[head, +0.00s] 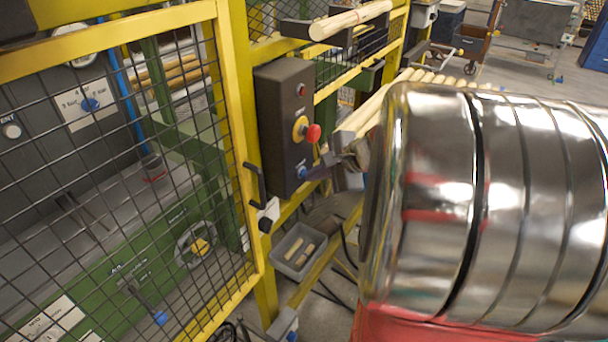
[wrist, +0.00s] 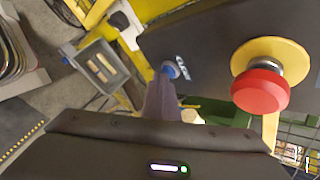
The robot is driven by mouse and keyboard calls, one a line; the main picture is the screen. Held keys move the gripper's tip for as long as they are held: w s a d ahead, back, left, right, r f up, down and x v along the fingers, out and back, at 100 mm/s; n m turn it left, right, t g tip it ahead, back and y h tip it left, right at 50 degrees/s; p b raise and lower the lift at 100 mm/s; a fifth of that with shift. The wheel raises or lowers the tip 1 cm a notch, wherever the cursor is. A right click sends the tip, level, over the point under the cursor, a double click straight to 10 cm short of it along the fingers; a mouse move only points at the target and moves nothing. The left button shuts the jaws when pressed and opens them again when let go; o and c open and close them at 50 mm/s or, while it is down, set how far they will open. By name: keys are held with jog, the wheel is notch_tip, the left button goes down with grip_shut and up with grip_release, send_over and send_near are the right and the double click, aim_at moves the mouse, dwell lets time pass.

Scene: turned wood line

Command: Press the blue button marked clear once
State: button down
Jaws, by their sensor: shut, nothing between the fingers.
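The blue button (head: 302,172) sits low on the front of a dark control box (head: 277,112). In the wrist view the blue button (wrist: 170,70) has white lettering beside it that seems to read clear. My gripper (head: 314,173) is shut and empty, its tips right in front of the button. In the wrist view the narrow gripper fingers (wrist: 159,84) reach up to the button's lower edge and overlap it a little. I cannot tell whether they touch it or whether it is pressed in.
A red mushroom button (head: 313,133) on a yellow collar sticks out above the blue one; it is large in the wrist view (wrist: 260,92). A yellow mesh guard (head: 222,130) stands left. Wooden rods (head: 350,20) lie above. A grey bin (head: 298,250) with wood pieces is below.

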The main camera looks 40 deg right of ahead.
jog(key=shift+s, duration=0.1)
jog(key=shift+s+d, duration=0.25)
jog(key=shift+s, duration=0.35)
jog(key=shift+s+d, duration=0.25)
jog(key=shift+s, duration=0.55)
jog(key=shift+s+d, duration=0.3)
jog(key=shift+s, duration=0.5)
jog(key=shift+s+d, duration=0.25)
jog(key=shift+s, duration=0.55)
jog(key=shift+w, duration=0.1)
jog(key=a+r+n+g+y, duration=0.1)
jog(key=a+n+g, duration=0.2)
jog(key=a+n, duration=0.95)
jog(key=s+a+r+n+h, duration=0.1)
jog(key=s+a+n, duration=0.3)
jog(key=a, duration=0.3)
jog(key=s+a+r+n+h, duration=0.1)
jog(key=s+a+n, duration=0.3)
jog(key=a, duration=0.4)
jog(key=shift+s+a+r+n, duration=0.15)
jog(key=shift+a+r+n, duration=0.15)
jog(key=shift+n, duration=0.55)
